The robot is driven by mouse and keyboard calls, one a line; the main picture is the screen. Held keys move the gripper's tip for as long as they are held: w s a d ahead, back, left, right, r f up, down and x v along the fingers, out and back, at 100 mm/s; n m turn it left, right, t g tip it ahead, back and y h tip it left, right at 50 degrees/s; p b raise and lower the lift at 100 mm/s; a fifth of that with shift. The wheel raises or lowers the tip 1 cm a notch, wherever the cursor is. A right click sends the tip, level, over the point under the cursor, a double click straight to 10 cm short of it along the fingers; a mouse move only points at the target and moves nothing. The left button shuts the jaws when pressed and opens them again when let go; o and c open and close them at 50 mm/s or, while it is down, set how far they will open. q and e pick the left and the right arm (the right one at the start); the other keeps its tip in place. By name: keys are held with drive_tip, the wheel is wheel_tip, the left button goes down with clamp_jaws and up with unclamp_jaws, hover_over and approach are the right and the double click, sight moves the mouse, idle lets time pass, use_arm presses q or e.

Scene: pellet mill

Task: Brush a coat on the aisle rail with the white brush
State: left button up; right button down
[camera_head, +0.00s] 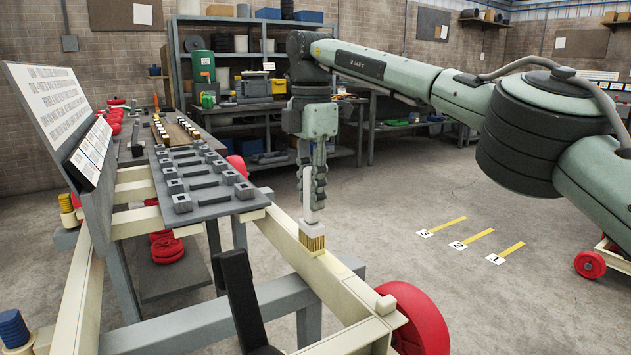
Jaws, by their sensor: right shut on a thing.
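The white brush (313,227) hangs nearly upright, its tan bristles pointing down. My right gripper (312,198) is shut on the brush's handle from above, and its fingers hide part of the handle. The cream aisle rail (306,264) runs from beside the grey parts tray toward the lower right. The bristle ends are at the rail's top, seemingly touching it. A yellowish patch shows on the rail just right of the bristles. I cannot tell if it is wet coating.
A grey tray of metal blocks (215,208) lies left of the rail. A red wheel (424,318) stands just right of it. A black upright piece (240,295) rises in front. Shelves (262,112) stand behind. The floor to the right is open, with numbered marks.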

drive_tip(key=shift+w+a+r+p, duration=0.15)
drive_tip(key=shift+w+a+p, duration=0.25)
drive_tip(key=shift+p, duration=0.35)
drive_tip(key=shift+w, duration=0.15)
drive_tip(key=shift+d+f+b, duration=0.15)
drive_tip(key=shift+f+b, duration=0.15)
drive_tip(key=shift+b, duration=0.5)
drive_tip(key=s+d+b, duration=0.5)
drive_tip(key=s+b, duration=0.2)
drive_tip(key=b, duration=0.7)
drive_tip(key=shift+s+d+r+b, duration=0.2)
drive_tip(key=shift+s+b, duration=0.1)
drive_tip(key=shift+s, duration=0.1)
